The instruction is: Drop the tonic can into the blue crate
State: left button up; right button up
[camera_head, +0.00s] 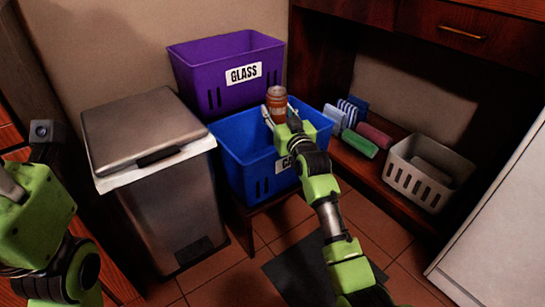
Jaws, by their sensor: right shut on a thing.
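The tonic can (277,98), orange-brown with a pale band, is held upright between the fingers of my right gripper (272,112). The gripper is shut on it and is above the blue crate (235,148). The can appears over the crate's back part; its exact height above the rim is hard to tell. The crate's front label is partly hidden by my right arm. My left gripper (12,190) is at the left edge, away from the crate, and its fingers are mostly out of the picture.
A purple crate labelled GLASS (215,75) stands behind the blue crate. A metal bin (165,190) with a closed lid stands to the left. On the low shelf at right are folded cloths (370,137) and a white basket (425,180). A white panel (500,235) is at far right.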

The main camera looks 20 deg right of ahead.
jog(key=shift+f, duration=0.1)
jog(key=o, duration=1.2)
jog(key=shift+s, duration=0.1)
jog(key=s, duration=1.2)
jog(key=shift+d, duration=0.2)
